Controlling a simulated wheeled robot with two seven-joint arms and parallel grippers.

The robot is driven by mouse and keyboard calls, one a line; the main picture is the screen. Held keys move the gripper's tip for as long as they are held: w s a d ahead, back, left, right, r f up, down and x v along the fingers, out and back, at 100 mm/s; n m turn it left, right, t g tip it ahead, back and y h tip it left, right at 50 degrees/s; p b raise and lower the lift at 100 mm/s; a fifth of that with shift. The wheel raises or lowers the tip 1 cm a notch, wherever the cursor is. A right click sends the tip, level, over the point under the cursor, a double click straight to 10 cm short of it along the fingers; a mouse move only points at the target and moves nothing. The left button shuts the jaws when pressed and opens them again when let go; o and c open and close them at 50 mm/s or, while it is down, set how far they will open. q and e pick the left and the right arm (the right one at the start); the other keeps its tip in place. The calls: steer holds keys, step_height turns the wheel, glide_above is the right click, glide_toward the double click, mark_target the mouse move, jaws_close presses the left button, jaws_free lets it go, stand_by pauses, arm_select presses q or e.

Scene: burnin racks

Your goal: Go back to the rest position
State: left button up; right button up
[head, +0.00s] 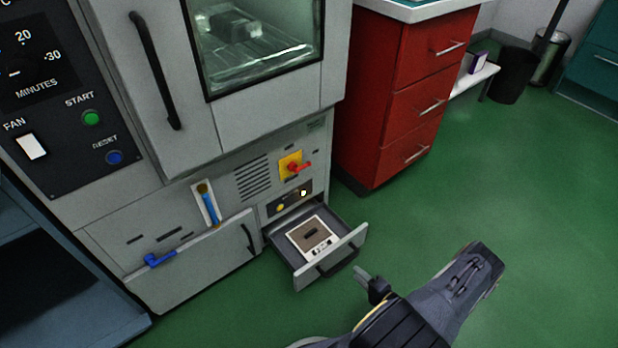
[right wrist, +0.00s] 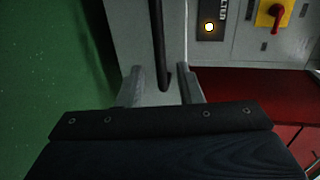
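My right gripper (head: 366,279) is low over the floor in the head view, just right of the open drawer's front. In the right wrist view its two fingers (right wrist: 160,86) stand apart. The black drawer handle (right wrist: 157,45) shows between and beyond the fingers, and they are not closed on it. The drawer (head: 352,243) at the bottom of the grey oven cabinet is pulled out. A white-framed filter panel (head: 322,245) lies in it. My left gripper is not in view.
The grey oven cabinet (head: 270,110) has a window door and a blue-handled lower panel (head: 215,262). A red drawer unit (head: 400,115) stands right of it. The green floor (head: 530,200) on the right is clear, up to a dark bin (head: 512,75) farther back.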

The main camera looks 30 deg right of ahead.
steer(key=w+a+r+n+g+y, duration=0.1)
steer(key=w+r+n+y, duration=0.2)
steer(key=r, duration=0.4)
steer(key=w+r+n+g+y, duration=0.1)
steer(key=w+r+n+y, duration=0.15)
steer(key=w+r, duration=0.35)
steer(key=a+r+n+g+y, duration=0.2)
steer(key=a+r+n+g, duration=0.15)
steer(key=r, duration=0.65)
steer(key=a+r+n+g+y, duration=0.2)
steer(key=a+r+g, duration=0.25)
steer(key=r, duration=0.55)
steer(key=s+a+r+n+h, duration=0.2)
steer(key=s+a+r+h, duration=0.2)
steer(key=s+a+r, duration=0.35)
steer(key=s+a+r+n+h, duration=0.2)
steer(key=s+a+r+h, duration=0.2)
steer(key=s+r, duration=0.55)
step_height(320, 180, up, 33)
steer(key=p, duration=3.3)
steer(key=shift+s+f, duration=0.15)
steer(key=shift+s, duration=0.25)
